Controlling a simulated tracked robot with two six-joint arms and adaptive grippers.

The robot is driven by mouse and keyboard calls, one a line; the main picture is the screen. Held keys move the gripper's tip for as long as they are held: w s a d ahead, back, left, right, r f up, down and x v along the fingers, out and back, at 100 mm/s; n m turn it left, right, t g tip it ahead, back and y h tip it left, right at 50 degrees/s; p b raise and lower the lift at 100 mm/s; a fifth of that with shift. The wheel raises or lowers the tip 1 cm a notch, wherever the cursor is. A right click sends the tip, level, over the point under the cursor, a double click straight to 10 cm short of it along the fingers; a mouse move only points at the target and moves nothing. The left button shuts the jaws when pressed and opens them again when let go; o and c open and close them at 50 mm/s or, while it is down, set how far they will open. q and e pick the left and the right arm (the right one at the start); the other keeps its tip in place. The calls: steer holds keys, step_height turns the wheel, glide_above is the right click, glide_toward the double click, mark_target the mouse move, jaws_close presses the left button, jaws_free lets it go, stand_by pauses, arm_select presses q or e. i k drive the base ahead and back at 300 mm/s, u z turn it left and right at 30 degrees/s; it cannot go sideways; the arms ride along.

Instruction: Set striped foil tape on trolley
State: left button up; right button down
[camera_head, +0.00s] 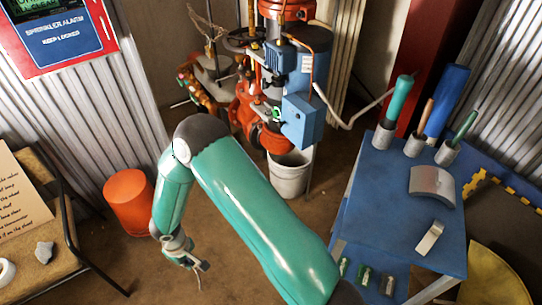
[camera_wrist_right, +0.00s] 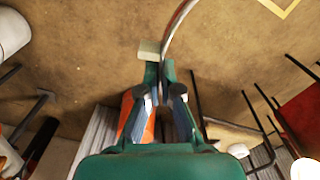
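My right arm reaches in from the bottom right and bends down. Its gripper (camera_head: 194,264) hangs over bare floor, away from the blue trolley (camera_head: 388,195). In the right wrist view the two fingers of this gripper (camera_wrist_right: 162,78) point up and their tips lie close together. A pale block and a curved silver strip show at the tips; I cannot tell if they are held. No clearly striped foil tape shows. A white roll (camera_head: 6,272) lies at the left edge on a chair seat; I cannot tell its kind. My left gripper is not in view.
The trolley carries cylindrical holders, a curved grey plate (camera_head: 432,186) and a pale block (camera_head: 430,237). An orange bucket (camera_head: 129,203) stands left of my right gripper. A white bucket (camera_head: 290,175) is under the red pipework. A chair (camera_head: 50,258) with a grey stone-like lump is at left.

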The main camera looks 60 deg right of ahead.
mark_target(371, 236)
steer(key=z, duration=0.6)
steer(key=k, duration=1.25)
steer(key=z, duration=0.45)
